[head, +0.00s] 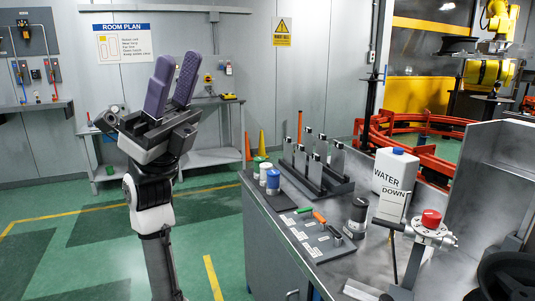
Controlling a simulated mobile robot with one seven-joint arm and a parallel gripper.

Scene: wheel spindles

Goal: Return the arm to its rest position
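My gripper (177,64) is raised at the left of the head view, over the open floor and left of the workbench. Its two purple-padded fingers point up. A narrow gap shows between them and nothing is held there. My arm (153,205) stands nearly upright below it, with a white and black joint at its middle and its lower part running out of the bottom of the picture.
The metal workbench (262,236) at the right bears a slotted rack (318,176), a tool board (318,240), a white WATER container (396,170) and a red-topped valve (431,219). Green floor (60,225) is clear at left.

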